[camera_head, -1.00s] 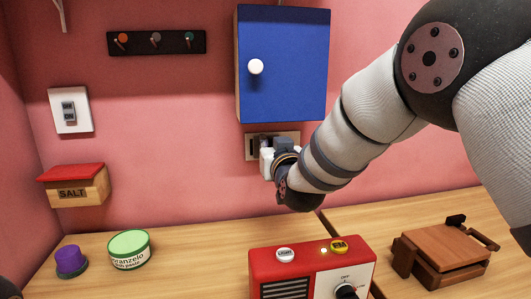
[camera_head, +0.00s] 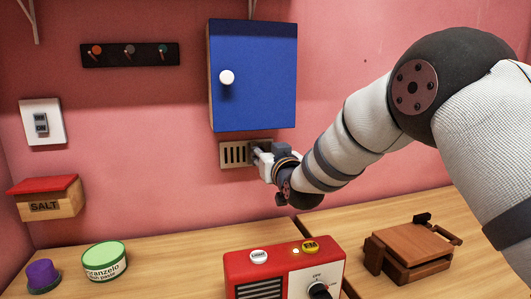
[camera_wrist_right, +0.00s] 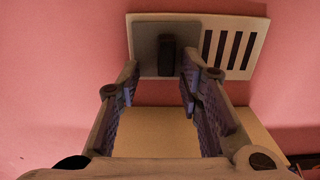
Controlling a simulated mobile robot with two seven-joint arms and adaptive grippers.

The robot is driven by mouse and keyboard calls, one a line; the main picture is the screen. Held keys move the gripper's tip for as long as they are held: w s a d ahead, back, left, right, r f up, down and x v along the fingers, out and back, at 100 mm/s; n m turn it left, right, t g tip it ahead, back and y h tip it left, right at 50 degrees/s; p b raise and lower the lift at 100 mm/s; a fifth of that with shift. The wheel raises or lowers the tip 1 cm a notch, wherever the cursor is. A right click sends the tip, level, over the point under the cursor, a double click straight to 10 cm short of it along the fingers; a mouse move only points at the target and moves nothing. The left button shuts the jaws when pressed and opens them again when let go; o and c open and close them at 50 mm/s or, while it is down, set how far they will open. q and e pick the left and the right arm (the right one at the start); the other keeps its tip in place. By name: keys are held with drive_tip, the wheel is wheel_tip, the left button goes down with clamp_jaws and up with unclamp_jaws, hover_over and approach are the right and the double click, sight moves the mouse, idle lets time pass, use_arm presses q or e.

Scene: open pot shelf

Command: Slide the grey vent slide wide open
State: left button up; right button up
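The vent (camera_head: 235,154) is a beige plate on the pink wall below the blue cabinet. A dark upright knob (camera_wrist_right: 166,55) stands on the slide. My right gripper (camera_wrist_right: 163,82) is open, its fingers either side of the knob; the right finger is nearer, contact unclear. In the head view it (camera_head: 257,155) hides the vent's right end. My left gripper is out of view.
The blue cabinet (camera_head: 255,80) hangs just above the vent. Below are a red radio-like box (camera_head: 240,268), a brown wooden item (camera_head: 405,255), a green-lidded tin (camera_head: 105,265) and a purple item (camera_head: 42,274). A salt box (camera_head: 45,202) and switch (camera_head: 41,122) are on the wall.

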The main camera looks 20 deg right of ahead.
drive_tip(key=s, duration=1.2)
